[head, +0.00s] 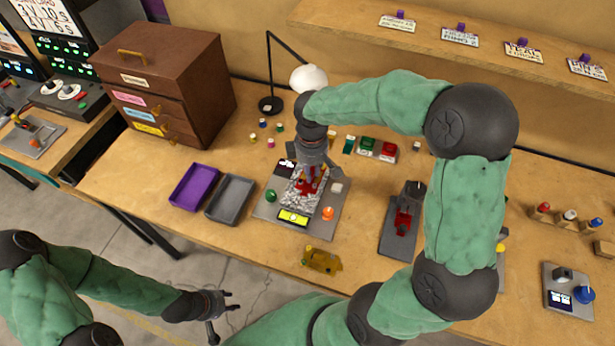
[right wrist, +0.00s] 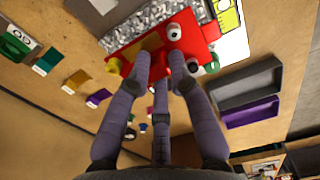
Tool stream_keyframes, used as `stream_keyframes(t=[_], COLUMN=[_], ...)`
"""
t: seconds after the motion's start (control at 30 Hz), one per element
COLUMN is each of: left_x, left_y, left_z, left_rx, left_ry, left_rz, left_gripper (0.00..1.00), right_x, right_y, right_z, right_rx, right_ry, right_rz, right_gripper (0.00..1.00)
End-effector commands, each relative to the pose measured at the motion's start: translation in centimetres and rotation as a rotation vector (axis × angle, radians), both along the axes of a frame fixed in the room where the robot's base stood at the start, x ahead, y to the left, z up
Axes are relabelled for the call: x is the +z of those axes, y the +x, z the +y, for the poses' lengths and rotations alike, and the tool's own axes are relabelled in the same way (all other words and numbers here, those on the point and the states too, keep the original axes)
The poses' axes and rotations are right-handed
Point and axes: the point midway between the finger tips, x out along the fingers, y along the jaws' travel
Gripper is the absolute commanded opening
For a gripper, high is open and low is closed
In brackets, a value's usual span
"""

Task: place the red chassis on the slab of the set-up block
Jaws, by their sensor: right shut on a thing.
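The red chassis (head: 309,187) is in my right gripper (head: 312,172), over the grey speckled slab (head: 297,201) of the set-up block (head: 268,211). In the right wrist view, the fingers (right wrist: 163,75) are shut on the red chassis (right wrist: 186,38), which has white and dark round parts. The slab (right wrist: 140,18) shows behind it. I cannot tell whether the chassis touches the slab. The block has a yellow display (head: 293,217), a green knob (head: 271,196) and an orange knob (head: 327,213). My left gripper (head: 226,312) is open and empty, low in front of the table.
Purple (head: 193,187) and grey (head: 230,198) trays lie left of the block. A dark stand with a red part (head: 403,219) stands to the right. A yellow-brown piece (head: 321,261) lies in front. A lamp (head: 308,78) and small coloured pieces stand behind.

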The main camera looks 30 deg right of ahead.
Motion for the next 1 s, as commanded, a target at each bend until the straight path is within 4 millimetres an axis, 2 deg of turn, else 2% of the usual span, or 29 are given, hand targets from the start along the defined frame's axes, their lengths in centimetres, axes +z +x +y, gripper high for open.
stream_keyframes(t=[0.03, 0.23, 0.47, 0.7, 1.0], left_x=[-0.6, -1.3, -1.6, -2.6, -2.6], left_y=[0.0, 0.0, 0.0, 0.0, 0.0], left_z=[0.0, 0.0, 0.0, 0.0, 0.0], left_rx=[0.0, 0.0, 0.0, 0.0, 0.0], left_ry=[0.0, 0.0, 0.0, 0.0, 0.0], left_rz=[0.0, 0.0, 0.0, 0.0, 0.0], left_gripper=[0.4, 0.4, 0.4, 0.4, 0.4], right_x=[-1.3, -3.2, -4.3, -7.4, -7.5], right_y=[0.7, 2.4, 3.3, 3.5, 3.5], right_z=[-0.2, -0.7, -0.9, -1.0, -1.0], right_rx=[0.0, 0.0, 0.0, 0.0, 0.0], right_ry=[0.001, 0.0, 0.0, 0.0, 0.0], right_rz=[0.002, 0.0, 0.0, 0.0, -0.001], right_gripper=[0.0, 0.0, 0.0, 0.0, 0.0])
